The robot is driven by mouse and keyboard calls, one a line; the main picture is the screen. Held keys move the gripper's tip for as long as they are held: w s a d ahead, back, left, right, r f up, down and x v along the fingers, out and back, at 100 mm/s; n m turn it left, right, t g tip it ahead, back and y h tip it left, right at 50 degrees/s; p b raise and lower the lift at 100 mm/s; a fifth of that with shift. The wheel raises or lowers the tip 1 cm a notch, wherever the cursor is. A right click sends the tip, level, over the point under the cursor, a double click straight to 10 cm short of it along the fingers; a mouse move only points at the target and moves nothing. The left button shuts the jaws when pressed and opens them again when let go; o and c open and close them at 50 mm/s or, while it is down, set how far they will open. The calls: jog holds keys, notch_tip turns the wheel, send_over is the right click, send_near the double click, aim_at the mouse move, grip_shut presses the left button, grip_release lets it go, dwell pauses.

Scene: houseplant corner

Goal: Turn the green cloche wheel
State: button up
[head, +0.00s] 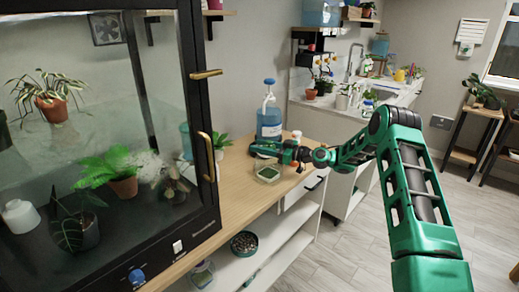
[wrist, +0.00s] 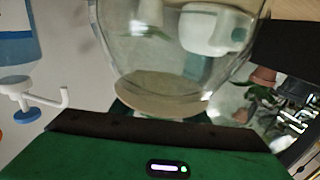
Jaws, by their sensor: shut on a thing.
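The clear glass cloche (wrist: 170,45) fills the upper middle of the wrist view, with a pale round disc at its narrow end. A dark green edge, seemingly the cloche wheel (wrist: 119,107), shows just beyond my gripper (wrist: 160,126); most of it is hidden by the jaws. My gripper is shut on it. In the head view my gripper (head: 256,149) is over the wooden counter, just above a small clear container (head: 268,173) with green inside. I cannot tell the wheel's angle.
A blue bottle with a pump top (head: 269,122) stands right behind my gripper, and a small white-capped jar (head: 296,135) is to the right. A glass plant cabinet (head: 110,130) with brass handles takes up the left. The wooden counter (head: 233,190) between is clear.

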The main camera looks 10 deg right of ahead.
jog(key=o, duration=1.1)
jog(key=shift+c, duration=0.2)
jog(key=v, duration=1)
jog(key=shift+d, duration=0.35)
jog(key=shift+s, duration=0.15)
